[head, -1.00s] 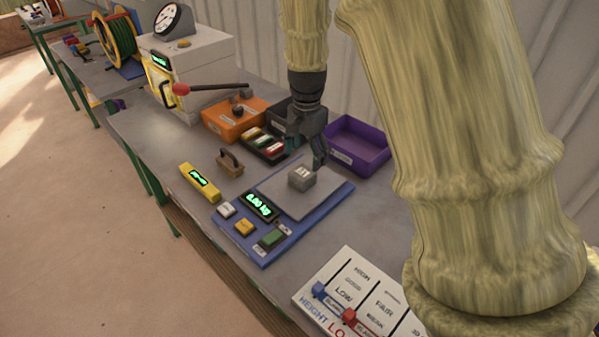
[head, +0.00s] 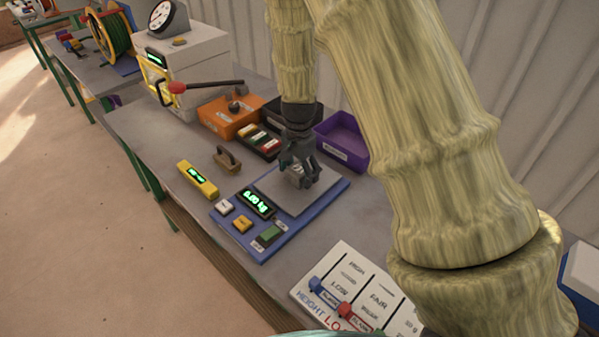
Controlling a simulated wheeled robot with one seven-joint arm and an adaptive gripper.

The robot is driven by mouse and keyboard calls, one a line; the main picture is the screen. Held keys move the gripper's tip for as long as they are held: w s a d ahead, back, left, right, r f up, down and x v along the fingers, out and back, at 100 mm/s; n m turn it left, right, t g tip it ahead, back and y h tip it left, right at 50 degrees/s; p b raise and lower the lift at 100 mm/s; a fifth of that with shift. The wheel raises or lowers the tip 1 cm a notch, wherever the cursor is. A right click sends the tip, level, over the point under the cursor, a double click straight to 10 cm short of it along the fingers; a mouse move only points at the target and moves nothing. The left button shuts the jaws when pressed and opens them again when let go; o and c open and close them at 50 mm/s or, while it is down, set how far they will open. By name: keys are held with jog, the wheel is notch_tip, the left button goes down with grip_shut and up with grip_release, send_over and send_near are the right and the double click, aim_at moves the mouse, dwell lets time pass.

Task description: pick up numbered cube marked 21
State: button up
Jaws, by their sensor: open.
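The numbered cube (head: 297,183) is a small grey block on the grey plate of the blue scale (head: 321,200). It is partly hidden by my fingers, and I cannot read its number now. My gripper (head: 300,175) is open, pointing down over the scale plate, with its fingers around or just beside the cube. I cannot tell whether a finger touches it. The scale has a green-lit display (head: 257,203).
A purple bin (head: 342,150), an orange bin (head: 226,117) and a dark tray of coloured blocks (head: 258,142) stand behind the scale. A press with a red-knobbed lever (head: 178,87) is at the back left. A marked board (head: 352,285) lies in front.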

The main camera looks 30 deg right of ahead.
jog(key=shift+w+f, duration=0.1)
jog(key=shift+f, duration=0.1)
jog(key=shift+c, duration=0.4)
jog(key=c, duration=1.4)
jog(key=shift+r, duration=0.15)
